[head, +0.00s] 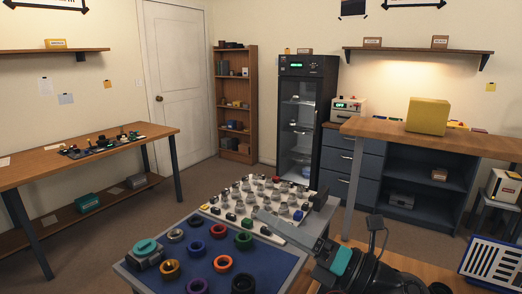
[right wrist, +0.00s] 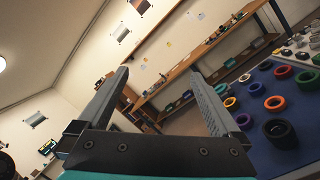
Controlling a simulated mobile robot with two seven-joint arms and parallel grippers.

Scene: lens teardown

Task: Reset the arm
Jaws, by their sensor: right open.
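My right gripper (head: 290,212) reaches in from the lower right in the head view, over the near right part of the table with the rings. In the right wrist view its two grey fingers (right wrist: 158,75) stand wide apart with nothing between them. The gripper is tilted and partly covers the white tray of lens parts (head: 217,213). The blue mat (head: 205,238) holds several coloured rings and lies to its left. My left gripper is not in view.
A teal-topped device (head: 146,248) stands at the mat's left edge. A long wooden bench (head: 95,155) is at the left. A tall dark cabinet (head: 326,95) stands at the back. A yellow box (head: 427,116) sits on the right counter. Open floor lies between bench and table.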

